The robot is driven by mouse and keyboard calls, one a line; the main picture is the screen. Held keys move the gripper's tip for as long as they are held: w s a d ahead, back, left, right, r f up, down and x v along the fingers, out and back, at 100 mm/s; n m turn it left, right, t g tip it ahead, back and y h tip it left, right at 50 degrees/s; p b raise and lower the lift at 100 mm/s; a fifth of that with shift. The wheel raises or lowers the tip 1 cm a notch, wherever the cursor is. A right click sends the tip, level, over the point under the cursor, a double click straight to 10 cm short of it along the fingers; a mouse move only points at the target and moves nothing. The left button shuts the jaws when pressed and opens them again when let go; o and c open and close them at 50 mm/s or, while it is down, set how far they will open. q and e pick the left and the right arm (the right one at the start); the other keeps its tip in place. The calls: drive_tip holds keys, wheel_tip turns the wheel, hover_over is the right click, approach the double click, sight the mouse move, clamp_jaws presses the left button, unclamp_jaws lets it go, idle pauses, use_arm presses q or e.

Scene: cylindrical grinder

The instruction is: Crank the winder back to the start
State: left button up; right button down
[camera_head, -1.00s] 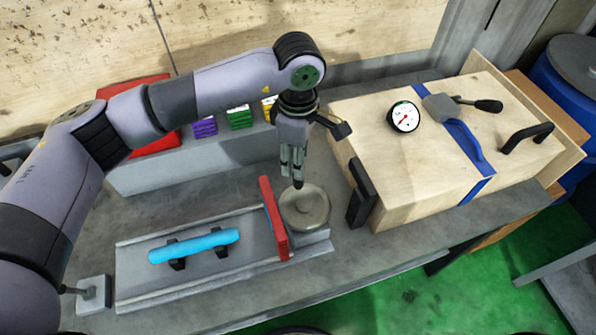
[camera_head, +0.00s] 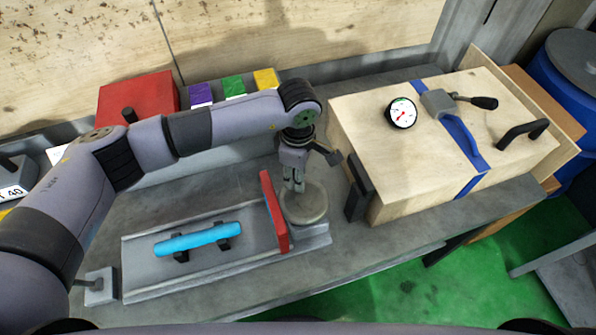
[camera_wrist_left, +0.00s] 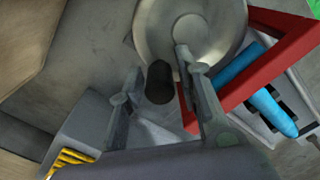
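The winder is a round grey metal wheel (camera_head: 305,206) at the right end of a grey slide bed (camera_head: 150,290), just right of a red upright frame (camera_head: 274,215). It also shows in the left wrist view (camera_wrist_left: 215,15), with a dark round knob (camera_wrist_left: 159,82) at its rim. My left gripper (camera_head: 297,188) points down at the wheel. In the left wrist view its fingers (camera_wrist_left: 155,82) are apart, one on each side of the knob, with gaps visible. Contact with the knob cannot be told. The right gripper is not in view.
A blue bar (camera_head: 198,239) rests on black supports on the slide bed. A wooden box (camera_head: 400,165) with a dial (camera_head: 402,113) and black handles stands close to the right of my gripper. Red (camera_head: 135,95), purple, green and yellow boxes stand behind my arm.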

sight(284, 193)
use_arm(q)
clamp_jaws()
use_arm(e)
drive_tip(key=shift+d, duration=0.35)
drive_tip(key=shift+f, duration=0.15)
